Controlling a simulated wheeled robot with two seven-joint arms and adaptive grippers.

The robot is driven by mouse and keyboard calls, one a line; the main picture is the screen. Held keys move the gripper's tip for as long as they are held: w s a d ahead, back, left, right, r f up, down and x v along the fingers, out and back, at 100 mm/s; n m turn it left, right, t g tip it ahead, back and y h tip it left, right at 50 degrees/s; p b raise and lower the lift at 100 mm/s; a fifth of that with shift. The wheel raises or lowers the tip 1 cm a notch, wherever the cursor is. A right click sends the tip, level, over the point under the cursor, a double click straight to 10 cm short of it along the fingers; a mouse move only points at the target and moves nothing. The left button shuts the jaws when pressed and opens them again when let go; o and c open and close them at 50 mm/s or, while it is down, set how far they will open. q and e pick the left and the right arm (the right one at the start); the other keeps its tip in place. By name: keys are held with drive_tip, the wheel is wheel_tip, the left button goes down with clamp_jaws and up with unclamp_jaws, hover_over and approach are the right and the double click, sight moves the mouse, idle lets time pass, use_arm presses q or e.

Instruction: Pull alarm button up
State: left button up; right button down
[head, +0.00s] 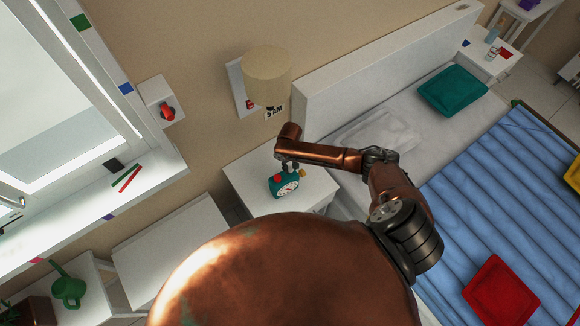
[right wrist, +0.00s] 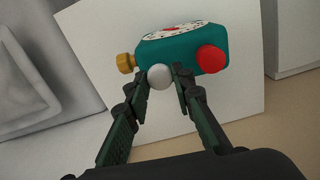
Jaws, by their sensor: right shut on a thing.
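A teal alarm clock (head: 277,191) with a white dial stands on a white bedside table. In the right wrist view the clock (right wrist: 185,50) has a round white button (right wrist: 159,76), a red button (right wrist: 211,59) at the right and a gold knob (right wrist: 125,63) at the left. My right gripper (head: 287,168) is at the clock's top side. In the wrist view its fingertips (right wrist: 165,78) are shut on the white button, between the red button and the gold knob. In the head view the white button is hidden by the gripper. My left gripper is not in view.
The bedside table (head: 250,192) has free room around the clock. A lamp (head: 267,78) is above it on the wall. A bed (head: 500,180) with a teal pillow (head: 453,92) is at the right. A window sill with small items is at the left.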

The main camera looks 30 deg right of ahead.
sight(290, 168)
drive_tip(key=shift+w, duration=0.1)
drive_tip(key=c, duration=1.7)
unclamp_jaws()
drive_tip(key=shift+o, duration=0.2)
wheel_tip(290, 168, up, 12)
